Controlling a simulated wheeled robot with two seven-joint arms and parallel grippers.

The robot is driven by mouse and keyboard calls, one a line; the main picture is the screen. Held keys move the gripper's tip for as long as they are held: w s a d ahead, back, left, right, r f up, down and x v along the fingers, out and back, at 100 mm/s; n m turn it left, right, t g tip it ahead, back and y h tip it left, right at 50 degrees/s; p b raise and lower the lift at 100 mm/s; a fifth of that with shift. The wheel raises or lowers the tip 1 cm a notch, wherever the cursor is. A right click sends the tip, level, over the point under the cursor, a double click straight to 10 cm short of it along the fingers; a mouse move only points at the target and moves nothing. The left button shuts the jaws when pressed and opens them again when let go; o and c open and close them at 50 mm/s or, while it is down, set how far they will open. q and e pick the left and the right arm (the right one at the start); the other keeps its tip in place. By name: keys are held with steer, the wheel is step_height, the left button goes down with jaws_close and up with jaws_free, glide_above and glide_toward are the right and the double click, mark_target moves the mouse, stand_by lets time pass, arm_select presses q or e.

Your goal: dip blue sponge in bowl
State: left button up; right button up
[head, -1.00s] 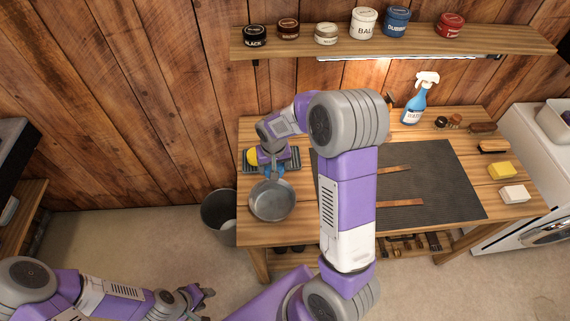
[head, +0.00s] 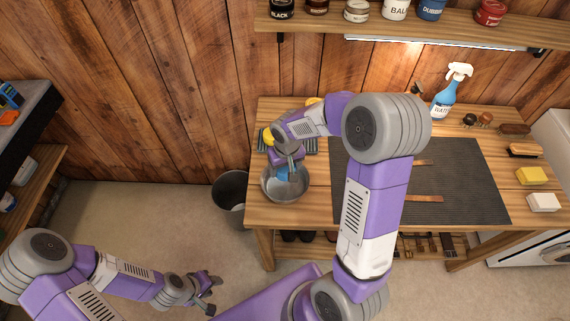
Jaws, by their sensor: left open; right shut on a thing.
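The metal bowl (head: 273,191) stands on the left end of the wooden workbench. My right gripper (head: 287,173) is over the bowl and shut on the blue sponge (head: 282,174). The sponge shows within the bowl's rim, partly hidden by the gripper; I cannot tell whether it touches the bottom. My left gripper (head: 209,289) is open and empty, low over the floor, away from the bench.
A dark rack (head: 309,146) with a yellow item (head: 268,139) lies behind the bowl. A dark mat (head: 455,185) with two straps covers the bench's middle. A spray bottle (head: 445,98) stands behind it. A bucket (head: 229,192) sits on the floor left of the bench.

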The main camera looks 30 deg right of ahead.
steer(key=shift+f+b, duration=3.05)
steer(key=shift+f, duration=0.75)
steer(key=shift+r, duration=0.1)
step_height(320, 180, up, 13)
steer(key=p, duration=1)
